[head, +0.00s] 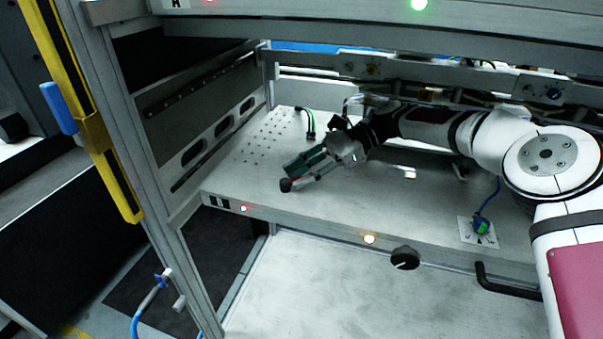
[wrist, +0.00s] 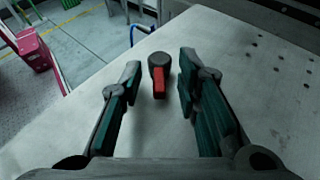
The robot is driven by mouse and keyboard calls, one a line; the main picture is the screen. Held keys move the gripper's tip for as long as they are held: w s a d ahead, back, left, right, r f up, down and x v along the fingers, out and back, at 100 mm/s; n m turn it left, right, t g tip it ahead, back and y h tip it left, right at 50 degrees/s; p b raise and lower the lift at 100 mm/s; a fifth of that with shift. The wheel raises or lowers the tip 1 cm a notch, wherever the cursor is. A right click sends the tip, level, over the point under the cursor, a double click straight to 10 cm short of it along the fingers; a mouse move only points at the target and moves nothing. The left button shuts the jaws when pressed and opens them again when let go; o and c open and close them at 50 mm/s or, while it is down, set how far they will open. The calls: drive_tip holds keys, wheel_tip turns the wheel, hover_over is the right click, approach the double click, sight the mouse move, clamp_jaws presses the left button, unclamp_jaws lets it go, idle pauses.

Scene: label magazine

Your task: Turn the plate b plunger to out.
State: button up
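A dark round knob with a red bar (wrist: 159,78) stands on the grey plate (wrist: 75,120) in the wrist view; I take it for the plate b plunger. Its red bar points toward my gripper. In the head view the knob (head: 286,185) sits near the plate's front left edge, partly covered by my gripper. My gripper (wrist: 158,80) is open, with one green-padded finger on each side of the knob and a gap on both sides. In the head view my gripper (head: 294,175) reaches in low from the right. No label on the knob is readable.
The front rail carries a red light (head: 243,208) and an amber light (head: 369,239). A black knob (head: 404,258) and black handle (head: 508,280) are lower right. A green-blue fitting (head: 481,226) with a cable sits on the right. A slotted side wall (head: 208,140) bounds the left.

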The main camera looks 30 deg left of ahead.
wheel_tip(320, 180, up, 10)
idle(0.5)
